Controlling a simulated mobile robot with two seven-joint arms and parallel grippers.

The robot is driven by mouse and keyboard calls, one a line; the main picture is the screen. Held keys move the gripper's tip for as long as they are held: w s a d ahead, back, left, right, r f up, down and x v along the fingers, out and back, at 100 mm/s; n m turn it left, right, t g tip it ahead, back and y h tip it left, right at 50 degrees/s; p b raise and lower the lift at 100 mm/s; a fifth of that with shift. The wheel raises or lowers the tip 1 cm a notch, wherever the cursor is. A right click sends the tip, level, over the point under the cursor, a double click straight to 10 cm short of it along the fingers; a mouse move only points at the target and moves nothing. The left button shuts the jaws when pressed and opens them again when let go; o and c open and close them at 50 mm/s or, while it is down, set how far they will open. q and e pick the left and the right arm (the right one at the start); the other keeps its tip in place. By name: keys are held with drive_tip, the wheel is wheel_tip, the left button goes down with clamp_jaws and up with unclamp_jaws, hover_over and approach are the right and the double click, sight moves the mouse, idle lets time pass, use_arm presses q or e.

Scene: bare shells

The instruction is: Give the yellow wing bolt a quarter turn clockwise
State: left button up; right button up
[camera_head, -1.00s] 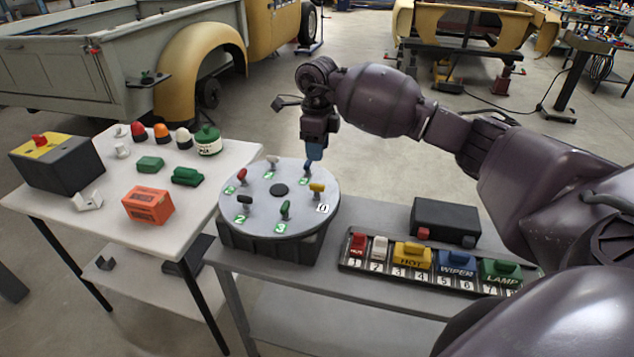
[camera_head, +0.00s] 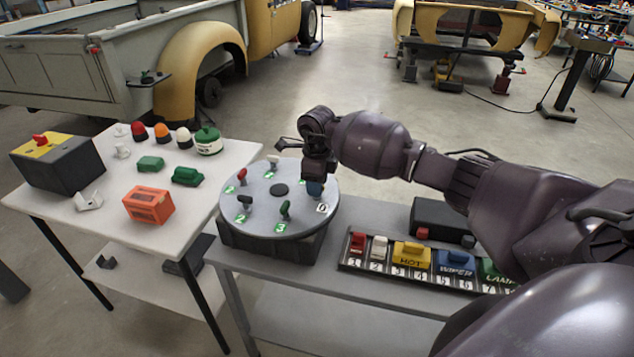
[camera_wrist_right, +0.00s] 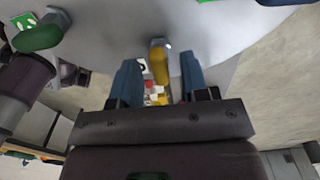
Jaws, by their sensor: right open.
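The yellow wing bolt (camera_wrist_right: 158,66) shows in the right wrist view, between the two blue fingers of my right gripper (camera_wrist_right: 160,64). The fingers are open, with a gap on each side of the bolt; I cannot tell the exact depth between them. In the head view my right gripper (camera_head: 315,188) is over the right side of the round grey disc (camera_head: 262,208) and hides the yellow bolt.
Other wing bolts stand around the disc: a red one (camera_head: 241,176), a dark green one (camera_head: 285,210) and a black one (camera_head: 244,202). A labelled switch panel (camera_head: 345,262) and a black box (camera_head: 440,217) lie to the right. A white table (camera_head: 108,205) with several parts stands left.

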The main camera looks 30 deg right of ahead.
drive_tip(key=shift+c, duration=0.4)
clamp_jaws()
drive_tip(key=shift+m, duration=0.3)
